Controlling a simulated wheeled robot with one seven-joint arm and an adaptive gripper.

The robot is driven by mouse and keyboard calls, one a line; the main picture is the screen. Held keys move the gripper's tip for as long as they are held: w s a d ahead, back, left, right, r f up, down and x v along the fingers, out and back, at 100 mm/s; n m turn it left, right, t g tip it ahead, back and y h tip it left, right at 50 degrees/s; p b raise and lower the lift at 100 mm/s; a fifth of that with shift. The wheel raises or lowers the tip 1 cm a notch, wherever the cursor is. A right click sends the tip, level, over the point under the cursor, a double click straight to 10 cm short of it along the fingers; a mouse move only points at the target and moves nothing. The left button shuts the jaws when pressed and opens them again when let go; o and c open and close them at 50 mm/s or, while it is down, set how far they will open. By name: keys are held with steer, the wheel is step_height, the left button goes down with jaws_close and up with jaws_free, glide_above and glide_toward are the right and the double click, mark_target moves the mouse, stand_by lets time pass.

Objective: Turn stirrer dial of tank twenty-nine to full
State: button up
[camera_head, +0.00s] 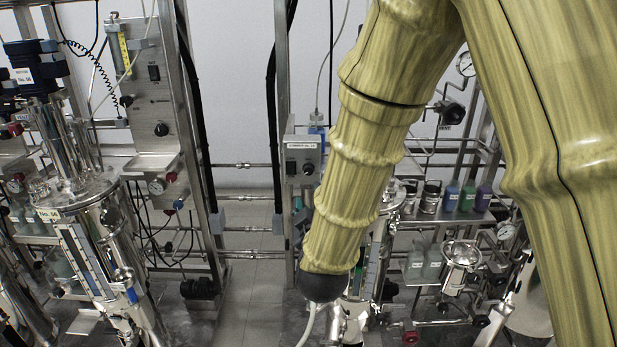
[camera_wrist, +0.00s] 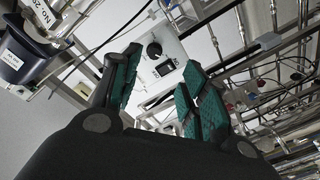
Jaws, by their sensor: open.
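A white stirrer box with a black round dial (camera_wrist: 154,50) shows in the wrist view, ahead of and between my fingers. A dark switch sits beside the dial. My gripper (camera_wrist: 160,86) has teal pads and is open, with nothing between the fingers; the dial is beyond the tips, apparently untouched. In the head view, a grey stirrer box (camera_head: 301,150) on the middle post carries a label too small to read surely and dark knobs on its face. My gripper cannot be seen in the head view.
A tank marked No. 56 (camera_head: 88,200) stands at left in the head view. Shelves with coloured bottles (camera_head: 467,197) and pipework are at right.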

mark_target(309, 172)
steer(key=w, duration=0.3)
steer(key=w+p, duration=0.1)
steer(key=w, duration=0.3)
steer(key=w+a+r, duration=0.1)
steer(key=w, duration=0.3)
steer(key=shift+r+p, duration=0.1)
steer(key=shift+p, duration=0.25)
jaws_close()
